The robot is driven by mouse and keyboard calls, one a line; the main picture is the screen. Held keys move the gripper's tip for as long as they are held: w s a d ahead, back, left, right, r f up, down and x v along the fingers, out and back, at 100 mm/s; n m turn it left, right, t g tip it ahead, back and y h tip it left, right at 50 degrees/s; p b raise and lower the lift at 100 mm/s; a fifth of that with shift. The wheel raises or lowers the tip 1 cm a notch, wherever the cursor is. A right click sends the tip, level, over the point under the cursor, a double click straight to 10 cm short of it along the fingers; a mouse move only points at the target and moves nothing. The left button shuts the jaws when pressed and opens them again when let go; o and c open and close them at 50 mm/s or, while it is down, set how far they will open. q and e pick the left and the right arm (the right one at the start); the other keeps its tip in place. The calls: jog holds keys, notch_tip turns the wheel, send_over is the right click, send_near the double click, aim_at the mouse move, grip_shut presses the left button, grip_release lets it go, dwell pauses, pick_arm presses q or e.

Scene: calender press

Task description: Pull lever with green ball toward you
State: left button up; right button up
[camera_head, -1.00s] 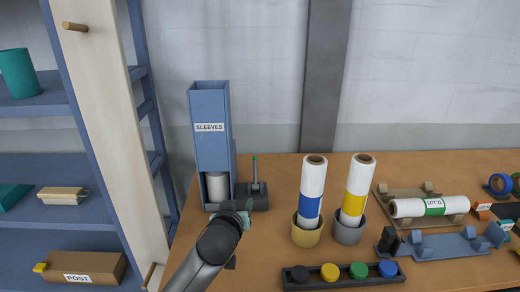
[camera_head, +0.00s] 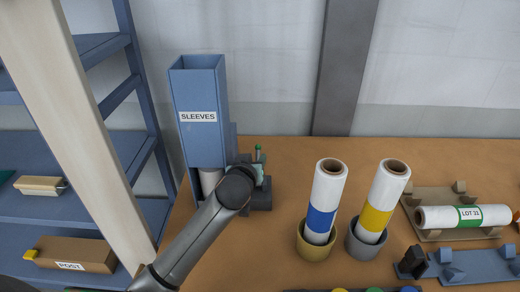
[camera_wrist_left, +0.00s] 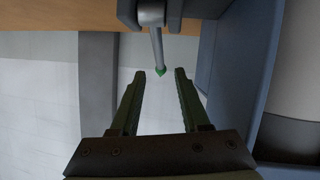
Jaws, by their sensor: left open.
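The lever (camera_wrist_left: 155,42) is a thin grey rod with a small green ball (camera_wrist_left: 160,71) at its end. In the head view the green ball (camera_head: 258,147) shows just above my left gripper (camera_head: 262,172), beside the sleeve dispenser. In the left wrist view my left gripper (camera_wrist_left: 160,75) is open, and the ball appears between its two fingertips, apart from both. How far the ball is in depth from the fingers I cannot tell. My left arm hides part of the lever's dark base (camera_head: 262,199). My right gripper is not in view.
The blue sleeve dispenser (camera_head: 199,140) stands directly left of the lever. To the right are two rolls, one blue-banded (camera_head: 322,220) and one yellow-banded (camera_head: 376,217), in round cups. A shelf (camera_head: 80,155) stands at the left. The table between lever and rolls is clear.

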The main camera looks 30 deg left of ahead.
aim_at(259, 152)
pick_arm(q)
jog(key=x, duration=0.9)
jog(key=shift+w+a+f, duration=0.1)
jog(key=shift+w, duration=0.15)
grip_shut()
dwell(1.2)
